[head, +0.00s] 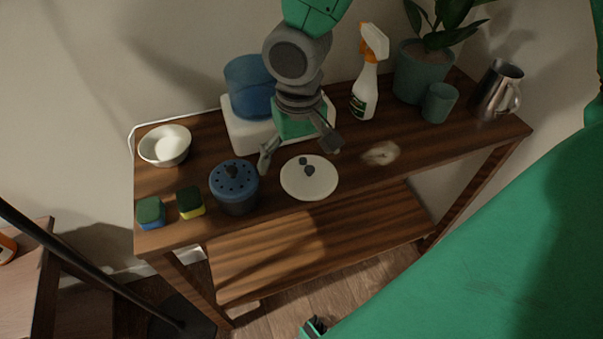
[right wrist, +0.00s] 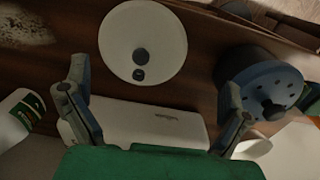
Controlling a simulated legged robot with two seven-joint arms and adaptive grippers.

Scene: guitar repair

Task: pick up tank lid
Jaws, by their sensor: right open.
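A round white lid (head: 310,182) with two small dark knobs lies flat near the front edge of the wooden table, right of a blue pot. In the right wrist view the white lid (right wrist: 145,35) shows at the upper middle, beyond my fingers. My right gripper (head: 298,153) is open and empty, above and just behind the lid, with its fingers spread. In the right wrist view the open gripper (right wrist: 153,85) has one finger at each side. A blue translucent tank (head: 249,88) stands behind on a white base (head: 247,138), partly hidden by my arm.
A dark blue pot with a perforated top (head: 235,182) stands close left of the lid. Two sponges (head: 190,202) and a white bowl (head: 164,146) are farther left. A spray bottle (head: 366,85), plant pot (head: 419,72), cup (head: 438,103) and metal pitcher (head: 497,92) stand to the right.

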